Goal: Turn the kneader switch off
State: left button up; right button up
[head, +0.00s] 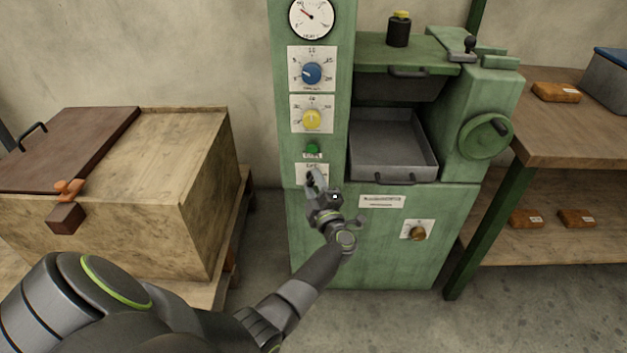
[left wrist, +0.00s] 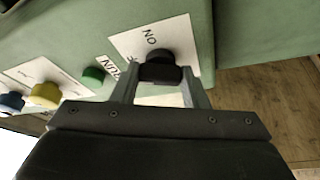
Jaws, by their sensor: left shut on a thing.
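The kneader switch is a black knob (left wrist: 160,64) on a white plate (left wrist: 182,38) marked ON in the left wrist view. My left gripper (left wrist: 160,84) is shut on this knob, with one finger on each side of it. In the head view my left gripper (head: 316,182) is at the lower end of the green machine's control column, over the white plate (head: 308,168). The knob is hidden behind the gripper there, and I cannot tell which way it points. A green lamp (head: 313,149) sits just above the plate, beside a RUN label. My right gripper is not in view.
Above are a yellow knob (head: 312,119), a blue knob (head: 312,73) and a gauge (head: 311,17). A metal tray (head: 392,150) and a green handwheel (head: 486,136) are to the right. A wooden chest (head: 130,215) stands left, a wooden shelf (head: 570,135) right.

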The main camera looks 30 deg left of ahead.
pick_arm(q)
jog(key=n+g+p, duration=0.1)
jog(key=n, duration=0.2)
jog(key=shift+r+h, duration=0.15)
jog(key=shift+h, duration=0.15)
jog(key=shift+n+g+p, duration=0.3)
jog(key=shift+n+p, duration=0.25)
jog(key=shift+n, duration=0.25)
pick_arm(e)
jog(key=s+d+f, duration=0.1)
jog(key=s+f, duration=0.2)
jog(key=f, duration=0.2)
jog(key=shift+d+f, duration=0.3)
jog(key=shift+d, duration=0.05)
pick_arm(q)
jog(key=o, duration=1)
